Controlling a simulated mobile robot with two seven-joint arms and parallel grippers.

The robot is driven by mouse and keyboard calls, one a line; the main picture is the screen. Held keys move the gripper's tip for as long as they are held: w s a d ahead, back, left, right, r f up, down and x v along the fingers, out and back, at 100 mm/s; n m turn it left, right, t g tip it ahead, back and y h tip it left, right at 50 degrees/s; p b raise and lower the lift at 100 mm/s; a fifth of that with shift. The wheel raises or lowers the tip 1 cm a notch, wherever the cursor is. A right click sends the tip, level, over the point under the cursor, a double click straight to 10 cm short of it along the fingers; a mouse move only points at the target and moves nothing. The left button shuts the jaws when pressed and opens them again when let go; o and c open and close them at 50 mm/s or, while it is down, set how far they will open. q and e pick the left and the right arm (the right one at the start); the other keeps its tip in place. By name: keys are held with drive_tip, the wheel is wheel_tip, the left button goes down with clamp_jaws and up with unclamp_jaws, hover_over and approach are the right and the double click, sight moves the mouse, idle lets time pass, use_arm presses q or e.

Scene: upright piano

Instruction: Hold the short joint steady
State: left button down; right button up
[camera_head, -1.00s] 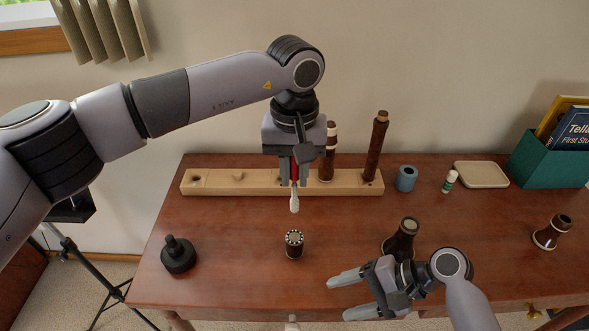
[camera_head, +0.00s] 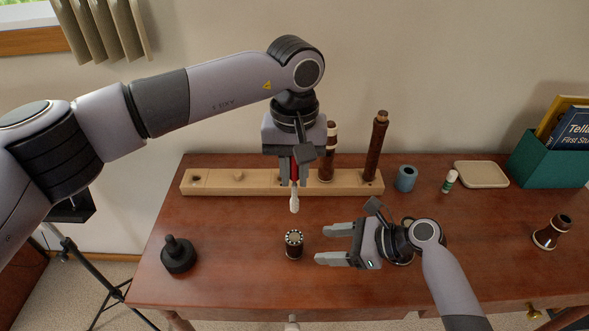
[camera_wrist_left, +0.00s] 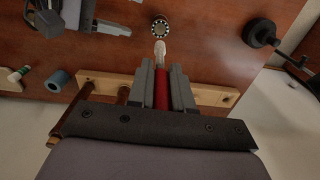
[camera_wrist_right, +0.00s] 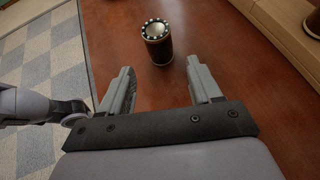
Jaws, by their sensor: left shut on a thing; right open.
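The short joint (camera_head: 294,246), a dark cylinder with a ring of pale dots around its top, stands upright on the table. It shows in the right wrist view (camera_wrist_right: 158,50) and at the top of the left wrist view (camera_wrist_left: 160,27). My right gripper (camera_head: 321,245) is open and empty to its right, fingers pointing at it. In the right wrist view the joint is beyond the fingertips, apart from them. My left gripper (camera_head: 295,172) is shut on a red-handled tool with a white tip (camera_head: 294,202), held pointing down behind the joint.
A wooden rack (camera_head: 215,184) with upright dark tubes (camera_head: 377,146) runs along the back. A black stand (camera_head: 178,256) is on the left. A blue ring (camera_head: 406,178), small bottle (camera_head: 449,181), pale tray (camera_head: 481,174) and flared dark piece (camera_head: 552,232) are on the right.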

sight(299, 246)
drive_tip(key=x, duration=0.8)
drive_tip(key=shift+a, duration=0.15)
drive_tip(key=c, duration=0.7)
drive_tip(key=o, duration=0.9)
drive_tip(key=c, duration=1.2)
drive_tip(key=shift+c, duration=0.2)
